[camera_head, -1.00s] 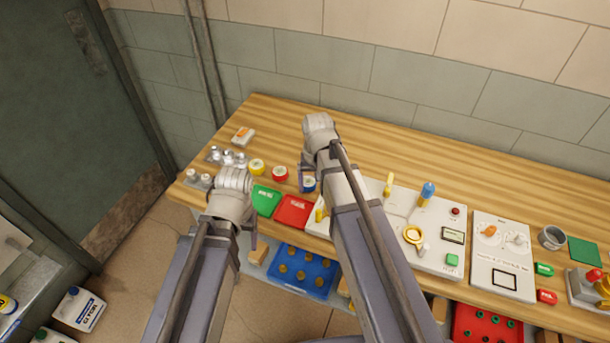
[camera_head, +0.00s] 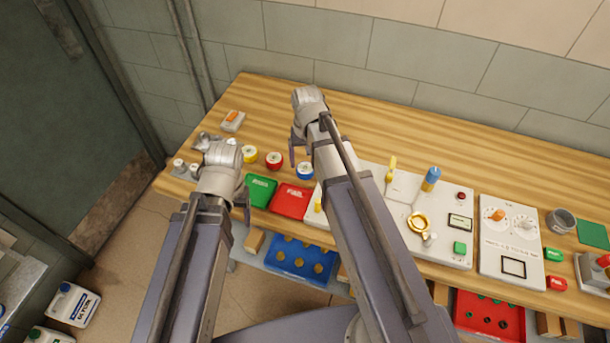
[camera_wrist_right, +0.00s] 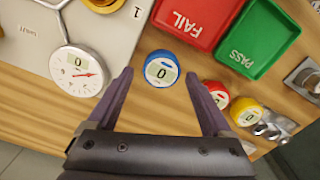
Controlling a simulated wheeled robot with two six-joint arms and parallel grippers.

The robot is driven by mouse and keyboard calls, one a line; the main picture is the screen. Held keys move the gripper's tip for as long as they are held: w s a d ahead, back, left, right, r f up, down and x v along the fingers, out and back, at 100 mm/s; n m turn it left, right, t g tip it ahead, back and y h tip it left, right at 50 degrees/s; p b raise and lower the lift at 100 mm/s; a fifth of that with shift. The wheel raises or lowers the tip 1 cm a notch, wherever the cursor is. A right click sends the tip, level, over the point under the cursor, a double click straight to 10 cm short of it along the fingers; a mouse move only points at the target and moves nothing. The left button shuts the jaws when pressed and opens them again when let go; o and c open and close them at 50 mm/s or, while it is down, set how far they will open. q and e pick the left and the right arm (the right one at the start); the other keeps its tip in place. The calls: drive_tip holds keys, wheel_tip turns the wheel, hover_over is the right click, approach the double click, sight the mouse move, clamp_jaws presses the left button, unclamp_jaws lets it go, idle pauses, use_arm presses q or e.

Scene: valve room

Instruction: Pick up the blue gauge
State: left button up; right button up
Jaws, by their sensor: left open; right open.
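The blue gauge (camera_head: 305,170) stands on the wooden bench beside the red gauge (camera_head: 274,160) and the yellow gauge (camera_head: 249,153). In the right wrist view the blue gauge (camera_wrist_right: 161,68) has a round face reading 0 and lies ahead of and between the fingertips of my open right gripper (camera_wrist_right: 160,75). Nothing is between the jaws' pads that I can see touching. In the head view my right gripper (camera_head: 298,150) is just behind and left of the blue gauge. My left gripper (camera_head: 243,200) is open, near the green tray at the bench's front edge.
A green PASS tray (camera_head: 260,190) and a red FAIL tray (camera_head: 290,201) lie in front of the gauges. A white test panel (camera_head: 400,190) stands to the right. Metal fittings (camera_head: 185,168) are at the left end.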

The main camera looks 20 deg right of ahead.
sight(305, 168)
drive_tip(key=shift+w+f+b, duration=0.2)
drive_tip(key=shift+f+b, duration=1.1)
drive_tip(key=shift+w+f+b, duration=0.15)
drive_tip(key=shift+f+b, duration=1.15)
clamp_jaws()
drive_tip(key=shift+r, duration=0.15)
